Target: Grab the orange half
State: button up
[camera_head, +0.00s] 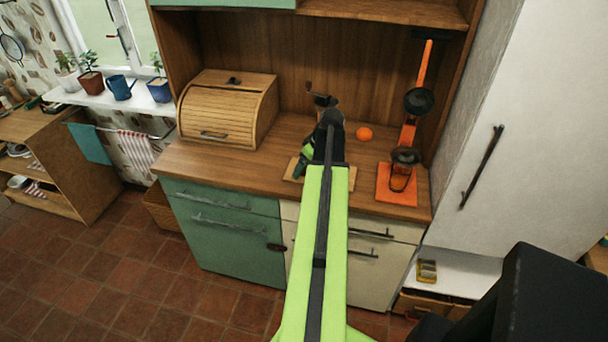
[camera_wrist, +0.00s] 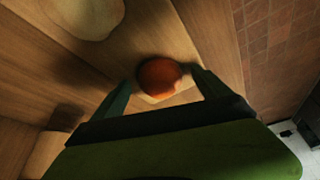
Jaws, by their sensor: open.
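The orange half (camera_wrist: 159,76) shows in the wrist view as a reddish-orange round shape on a light wooden board (camera_wrist: 178,50). My gripper (camera_wrist: 160,86) is open, with one finger on each side of the orange half. The right finger looks close to it; I cannot tell whether it touches. In the head view my gripper (camera_head: 304,161) is low over the board (camera_head: 352,177) on the counter, and my arm hides the orange half.
A whole orange (camera_head: 364,133) lies on the counter behind. A dark grinder (camera_head: 322,99) stands behind my arm. A pale round thing (camera_wrist: 85,12) lies near the board.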

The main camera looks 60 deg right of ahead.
jog(key=shift+r, duration=0.1)
jog(key=c, duration=1.5)
jog(key=shift+r, duration=0.1)
